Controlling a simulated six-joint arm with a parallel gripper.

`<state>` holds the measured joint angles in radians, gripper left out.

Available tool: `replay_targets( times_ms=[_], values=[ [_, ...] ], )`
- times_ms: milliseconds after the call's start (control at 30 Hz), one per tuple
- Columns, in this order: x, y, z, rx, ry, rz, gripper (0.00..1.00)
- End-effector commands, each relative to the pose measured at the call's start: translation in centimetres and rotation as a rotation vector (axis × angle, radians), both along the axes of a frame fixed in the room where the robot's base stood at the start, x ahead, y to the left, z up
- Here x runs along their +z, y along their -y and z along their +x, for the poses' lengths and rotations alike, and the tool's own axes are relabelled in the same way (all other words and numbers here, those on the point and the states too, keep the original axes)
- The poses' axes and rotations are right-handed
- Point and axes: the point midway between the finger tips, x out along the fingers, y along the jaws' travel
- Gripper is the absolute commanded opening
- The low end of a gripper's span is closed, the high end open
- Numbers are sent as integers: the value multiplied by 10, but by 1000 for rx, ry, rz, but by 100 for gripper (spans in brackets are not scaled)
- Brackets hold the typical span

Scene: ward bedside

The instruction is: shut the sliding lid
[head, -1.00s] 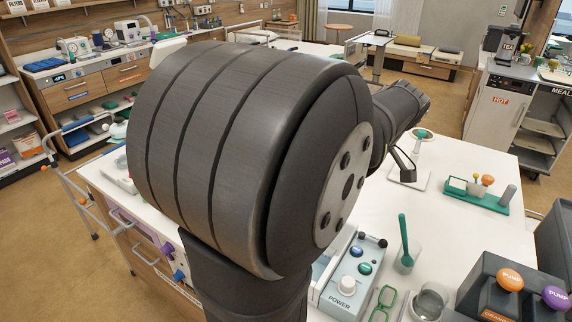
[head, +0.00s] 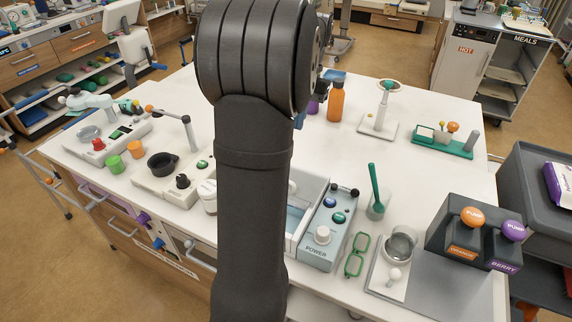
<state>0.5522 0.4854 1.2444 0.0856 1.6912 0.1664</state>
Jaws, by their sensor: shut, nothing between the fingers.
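My gripper is not visible; my dark arm stands upright across the middle of the head view and hides it. A pale flat panel with a white knob (head: 393,277) lies at the right front of the white worktop (head: 345,150). It may be the sliding lid, but I cannot tell for sure. A clear round glass vessel (head: 401,246) stands at its far end, and a grey flat surface (head: 432,292) lies to its right. I cannot tell how far the lid is open.
A pump box (head: 466,247) stands right of the panel. Green glasses (head: 356,255), a POWER box (head: 328,235) and a cup with a green spoon (head: 376,208) stand left of it. An orange bottle (head: 336,102) stands at the back. The worktop's right middle is clear.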

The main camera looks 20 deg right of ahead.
Motion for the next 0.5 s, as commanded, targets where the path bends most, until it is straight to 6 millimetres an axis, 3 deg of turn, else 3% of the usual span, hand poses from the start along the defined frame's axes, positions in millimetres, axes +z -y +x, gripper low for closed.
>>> replay_targets(
  times_ms=[267,500],
  values=[
    [-12,-3,1,-66,-36,-21,0],
    [-57,-13,-9,-64,-37,-20,0]
  ],
)
